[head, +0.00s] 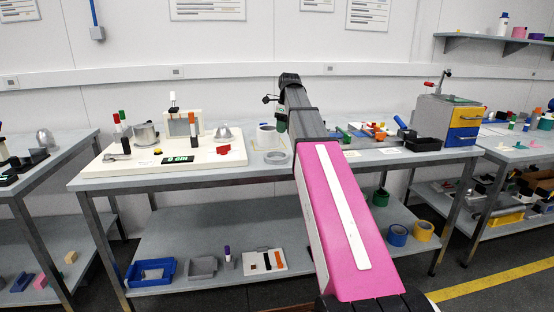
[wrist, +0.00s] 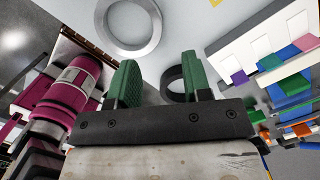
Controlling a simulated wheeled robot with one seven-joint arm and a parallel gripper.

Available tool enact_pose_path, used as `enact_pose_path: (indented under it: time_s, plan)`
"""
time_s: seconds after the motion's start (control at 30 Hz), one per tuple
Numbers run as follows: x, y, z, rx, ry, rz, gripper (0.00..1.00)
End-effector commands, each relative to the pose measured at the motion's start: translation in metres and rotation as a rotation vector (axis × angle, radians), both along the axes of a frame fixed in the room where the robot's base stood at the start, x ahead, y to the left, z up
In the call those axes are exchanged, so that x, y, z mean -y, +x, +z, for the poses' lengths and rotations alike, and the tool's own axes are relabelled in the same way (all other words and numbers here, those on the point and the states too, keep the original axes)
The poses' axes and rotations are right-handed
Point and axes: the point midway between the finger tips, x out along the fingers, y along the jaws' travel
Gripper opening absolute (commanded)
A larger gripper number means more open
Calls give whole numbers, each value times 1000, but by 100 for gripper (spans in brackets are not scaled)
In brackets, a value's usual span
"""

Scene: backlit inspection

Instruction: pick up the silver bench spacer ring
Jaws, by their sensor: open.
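The silver spacer ring (wrist: 131,52) lies flat on the pale bench top at the top of the wrist view, partly cut by the frame edge. In the head view a grey ring (head: 277,162), likely the same one, lies on the middle bench near its front edge, left of my arm. My gripper (wrist: 158,62) is open, with two green fingers apart and nothing between them that I can see held. The ring is beyond the fingertips, mostly toward the left finger, and apart from them. In the head view my arm hides most of the gripper.
A dark ring (wrist: 171,85) shows partly behind the right finger. A magenta cylindrical object (wrist: 75,85) is at left, and a white rack with coloured blocks (wrist: 262,55) at right. In the head view a white board (head: 200,157) with instruments stands left of the grey ring.

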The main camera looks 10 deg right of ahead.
Motion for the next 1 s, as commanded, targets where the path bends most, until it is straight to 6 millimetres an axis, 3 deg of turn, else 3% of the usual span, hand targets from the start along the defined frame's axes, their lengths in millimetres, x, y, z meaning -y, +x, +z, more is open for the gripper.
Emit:
enact_pose_path:
  time_s: [0.33, 0.63, 1.0]
  plan:
    - [-5, 2, -44, 0, -1, 2, 45]
    - [-7, 1, -64, 1, -1, 3, 45]
    - [-12, 1, -105, 2, -1, 4, 45]
